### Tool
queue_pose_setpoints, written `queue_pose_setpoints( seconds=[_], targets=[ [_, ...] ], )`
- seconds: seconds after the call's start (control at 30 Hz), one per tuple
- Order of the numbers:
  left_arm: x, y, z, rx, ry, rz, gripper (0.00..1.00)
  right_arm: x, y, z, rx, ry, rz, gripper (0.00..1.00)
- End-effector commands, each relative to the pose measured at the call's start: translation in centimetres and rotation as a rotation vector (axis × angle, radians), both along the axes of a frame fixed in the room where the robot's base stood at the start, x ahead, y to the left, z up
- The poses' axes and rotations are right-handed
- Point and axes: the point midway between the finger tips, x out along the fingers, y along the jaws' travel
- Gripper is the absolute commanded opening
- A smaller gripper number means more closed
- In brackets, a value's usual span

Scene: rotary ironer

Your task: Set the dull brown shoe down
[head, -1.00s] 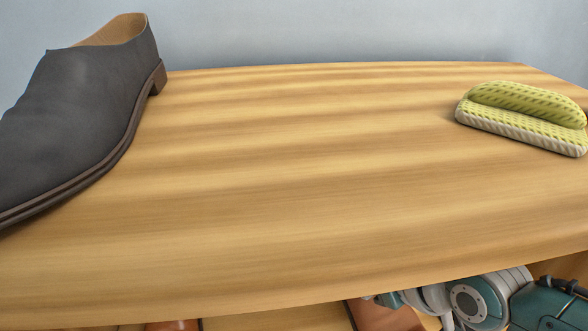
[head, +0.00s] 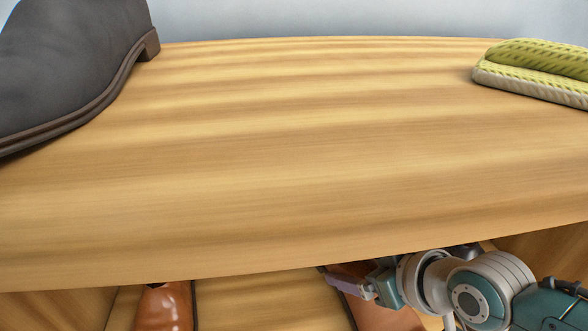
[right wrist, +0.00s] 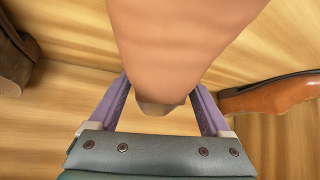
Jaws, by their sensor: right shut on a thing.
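The dull brown shoe (right wrist: 182,38) fills the upper middle of the right wrist view, with its greyish end between the purple fingers. My right gripper (right wrist: 162,95) is shut on it. In the head view the right gripper (head: 345,279) is in the space below the wooden top, which hides part of it. A brown shoe surface (head: 352,268) shows just behind its fingers there. I cannot tell whether the held shoe touches the surface beneath. My left gripper is not in view.
A dark shoe (right wrist: 14,62) and an orange-brown shoe (right wrist: 275,97) flank the held one.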

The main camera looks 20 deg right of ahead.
Motion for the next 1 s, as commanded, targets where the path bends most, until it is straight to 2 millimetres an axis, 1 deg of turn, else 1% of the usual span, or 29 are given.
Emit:
queue_pose_setpoints(
  seconds=[0.4,0.43,0.57,0.6,0.83,0.93,1.0],
  targets=[
    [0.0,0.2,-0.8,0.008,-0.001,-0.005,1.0,0.1,0.0,-0.8,0.001,-0.004,0.0,0.0],
    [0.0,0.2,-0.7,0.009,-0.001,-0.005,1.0,0.1,0.0,-0.8,0.001,-0.004,0.0,0.84],
    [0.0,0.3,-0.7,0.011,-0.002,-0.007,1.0,0.1,0.0,-0.7,0.001,-0.003,0.0,0.99],
    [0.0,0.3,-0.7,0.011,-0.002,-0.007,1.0,0.1,0.0,-0.7,0.001,-0.003,0.0,1.0],
    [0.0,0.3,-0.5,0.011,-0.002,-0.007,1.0,-0.1,0.0,-0.7,0.0,0.002,0.0,1.0],
    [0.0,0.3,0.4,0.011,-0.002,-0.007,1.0,-0.5,-0.1,0.0,-0.001,0.002,0.001,1.0],
    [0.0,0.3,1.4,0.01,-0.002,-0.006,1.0,-1.1,-0.2,0.8,-0.002,0.004,0.0,1.0]
  ],
)
